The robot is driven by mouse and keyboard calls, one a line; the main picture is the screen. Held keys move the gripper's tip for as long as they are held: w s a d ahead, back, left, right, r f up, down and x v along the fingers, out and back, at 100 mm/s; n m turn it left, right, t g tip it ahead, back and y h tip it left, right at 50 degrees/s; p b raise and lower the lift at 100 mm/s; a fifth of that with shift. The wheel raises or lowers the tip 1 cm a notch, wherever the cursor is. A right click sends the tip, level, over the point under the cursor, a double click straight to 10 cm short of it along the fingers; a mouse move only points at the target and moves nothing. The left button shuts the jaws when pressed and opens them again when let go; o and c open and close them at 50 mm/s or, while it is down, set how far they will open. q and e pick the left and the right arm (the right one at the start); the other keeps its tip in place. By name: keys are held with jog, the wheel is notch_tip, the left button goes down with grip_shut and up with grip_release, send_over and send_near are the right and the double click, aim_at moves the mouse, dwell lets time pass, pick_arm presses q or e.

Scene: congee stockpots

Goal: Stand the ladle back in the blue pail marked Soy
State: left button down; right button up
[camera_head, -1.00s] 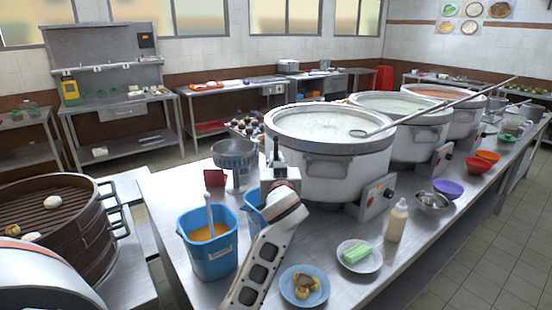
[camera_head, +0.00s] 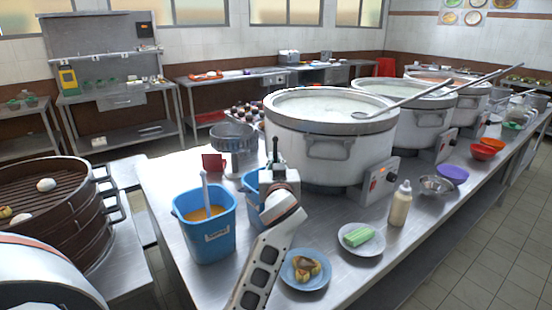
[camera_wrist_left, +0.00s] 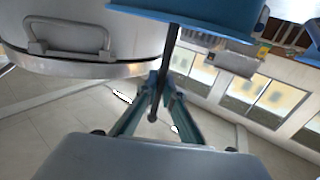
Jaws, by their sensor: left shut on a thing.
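My left gripper (camera_head: 277,178) is shut on the dark handle of a ladle (camera_head: 275,150), whose handle end sticks up above the fingers. In the left wrist view the fingers (camera_wrist_left: 158,90) close around the handle (camera_wrist_left: 170,50), which runs to the rim of a blue pail (camera_wrist_left: 205,14). The ladle's bowl is hidden; I cannot tell how deep it is. In the head view this blue pail (camera_head: 251,184) is mostly hidden behind my gripper and the nearer pail, and its marking does not show. My right gripper is not in view.
A nearer blue pail (camera_head: 206,240) holds orange liquid and a pale-handled utensil; I cannot read its label. A large stockpot (camera_head: 322,150) stands close right. Plates with food (camera_head: 305,282) and a squeeze bottle (camera_head: 400,204) are in front. A red box (camera_head: 213,162) stands behind.

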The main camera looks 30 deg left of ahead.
aim_at(275, 140)
pick_arm(q)
notch_tip(275, 140, down, 3)
jog(key=shift+f+b, duration=0.2)
jog(key=shift+b, duration=0.8)
jog(key=c, duration=2.2)
grip_release()
jog(key=shift+o, duration=0.5)
notch_tip(275, 140, up, 10)
